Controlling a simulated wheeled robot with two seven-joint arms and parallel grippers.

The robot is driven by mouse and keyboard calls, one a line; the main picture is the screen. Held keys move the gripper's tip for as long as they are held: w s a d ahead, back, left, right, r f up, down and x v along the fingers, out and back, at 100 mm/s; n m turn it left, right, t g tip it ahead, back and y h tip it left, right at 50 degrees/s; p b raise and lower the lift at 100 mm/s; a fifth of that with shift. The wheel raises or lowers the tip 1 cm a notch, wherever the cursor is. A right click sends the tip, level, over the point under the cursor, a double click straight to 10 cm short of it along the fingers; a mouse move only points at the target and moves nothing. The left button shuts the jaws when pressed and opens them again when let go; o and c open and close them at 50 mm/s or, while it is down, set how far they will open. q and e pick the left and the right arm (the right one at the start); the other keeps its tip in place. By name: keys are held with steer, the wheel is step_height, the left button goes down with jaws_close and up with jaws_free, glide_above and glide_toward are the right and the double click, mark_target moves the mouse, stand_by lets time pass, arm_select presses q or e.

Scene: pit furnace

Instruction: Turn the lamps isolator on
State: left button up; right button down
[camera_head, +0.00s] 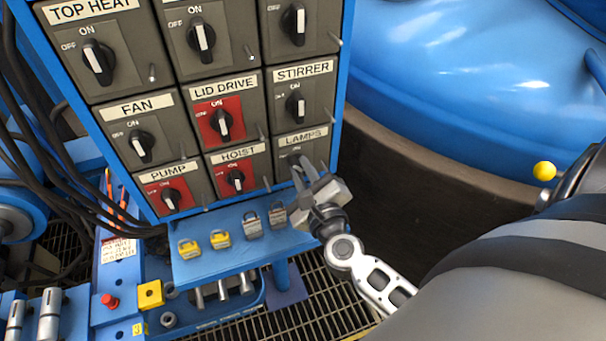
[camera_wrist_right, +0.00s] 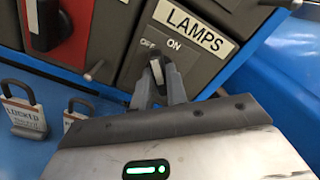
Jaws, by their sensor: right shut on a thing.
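The lamps isolator is a grey box at the bottom right of the switch panel, under the LAMPS label (camera_head: 302,138). In the right wrist view its label (camera_wrist_right: 196,30) and the ON mark are clear. My right gripper (camera_head: 300,170) is at the front of this box. In the right wrist view its fingers (camera_wrist_right: 158,88) are shut on the lamps knob (camera_wrist_right: 156,66). The fingers hide most of the knob, so its exact angle is hard to tell. My left gripper is not in view.
Other isolators surround it: STIRRER (camera_head: 296,104) above and red HOIST (camera_head: 237,180) to the left. Metal pins stick out beside the switches. Grey padlocks (camera_head: 252,226) and yellow padlocks (camera_head: 221,239) stand on the blue shelf (camera_head: 215,262) below. A large blue vessel (camera_head: 450,80) is at the right.

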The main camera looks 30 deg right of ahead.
steer(key=m+b, duration=0.1)
steer(key=m, duration=0.2)
steer(key=shift+m, duration=0.4)
arm_select(q)
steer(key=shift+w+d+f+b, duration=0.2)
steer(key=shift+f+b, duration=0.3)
steer(key=shift+b, duration=0.25)
arm_select(e)
steer(key=m, duration=0.4)
steer(key=shift+r, duration=0.1)
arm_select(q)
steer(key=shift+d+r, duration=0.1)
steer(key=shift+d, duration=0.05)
arm_select(e)
steer(key=shift+m, duration=0.3)
steer(key=c, duration=1.7)
jaws_free()
